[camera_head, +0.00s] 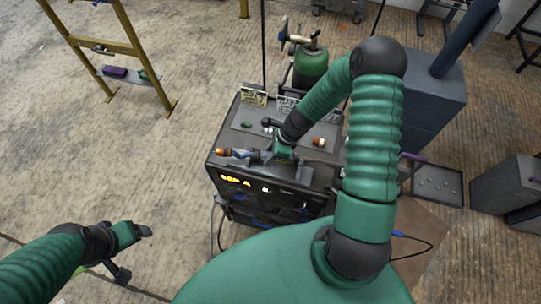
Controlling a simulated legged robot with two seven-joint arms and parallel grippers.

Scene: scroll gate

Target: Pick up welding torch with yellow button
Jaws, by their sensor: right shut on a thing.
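A welding torch (242,154) with an orange-brown tip and a bluish-grey body lies over the top of the dark welding machine (214,171), its tip pointing left. My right gripper (274,158) reaches down to the torch's right end and is shut on it. The gripper and arm hide that end, and I cannot make out a yellow button. Whether the torch touches the machine top is unclear. My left gripper (134,252) is low at the left, away from the machine, with its fingers apart and empty.
Small parts, including an orange-and-white one (319,142), lie on the machine top. A green gas cylinder (310,66) stands behind it. A yellow frame (128,49) stands at the upper left, grey cabinets (425,95) at the right.

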